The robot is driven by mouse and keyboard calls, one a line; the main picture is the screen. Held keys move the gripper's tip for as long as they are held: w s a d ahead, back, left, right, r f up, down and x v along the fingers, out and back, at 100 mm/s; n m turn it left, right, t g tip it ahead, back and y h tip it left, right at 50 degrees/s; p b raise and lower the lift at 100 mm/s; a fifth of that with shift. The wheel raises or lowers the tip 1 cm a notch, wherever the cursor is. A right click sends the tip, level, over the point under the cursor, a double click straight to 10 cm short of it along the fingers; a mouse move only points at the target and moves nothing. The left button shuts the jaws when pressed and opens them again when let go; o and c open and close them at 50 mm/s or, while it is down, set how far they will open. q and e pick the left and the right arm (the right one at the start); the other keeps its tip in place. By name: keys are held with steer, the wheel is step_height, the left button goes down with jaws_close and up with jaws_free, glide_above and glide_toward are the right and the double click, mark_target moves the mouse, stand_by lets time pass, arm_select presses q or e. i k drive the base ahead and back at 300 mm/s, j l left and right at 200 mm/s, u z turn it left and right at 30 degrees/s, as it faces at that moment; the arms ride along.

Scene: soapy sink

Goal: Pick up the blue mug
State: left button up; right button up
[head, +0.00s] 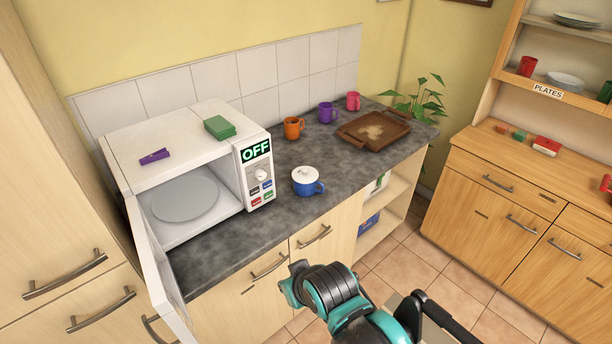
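The blue mug (308,188) stands upright on the dark counter, just right of the microwave. A white lid-like piece with a small knob (306,175) covers its top, and its handle points right. A black and teal arm of mine comes in from the bottom right, so I take it as my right arm. Its grey and black end (293,285) is in front of the cabinet doors, apart from the mug. No fingers can be made out there. My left gripper is not in view.
The microwave (125,150) stands open at left, its door swung out past the counter edge. Behind the mug are an orange mug (293,128), a purple mug (327,112), a pink mug (353,101) and a brown tray (396,122). Counter right of the blue mug is clear.

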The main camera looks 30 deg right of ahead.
mark_target(307, 190)
steer(key=l+z, duration=0.25)
steer(key=l, duration=1)
steer(key=i+l+z, duration=0.15)
steer(key=i+j+u, duration=0.1)
steer(key=i+j, duration=0.3)
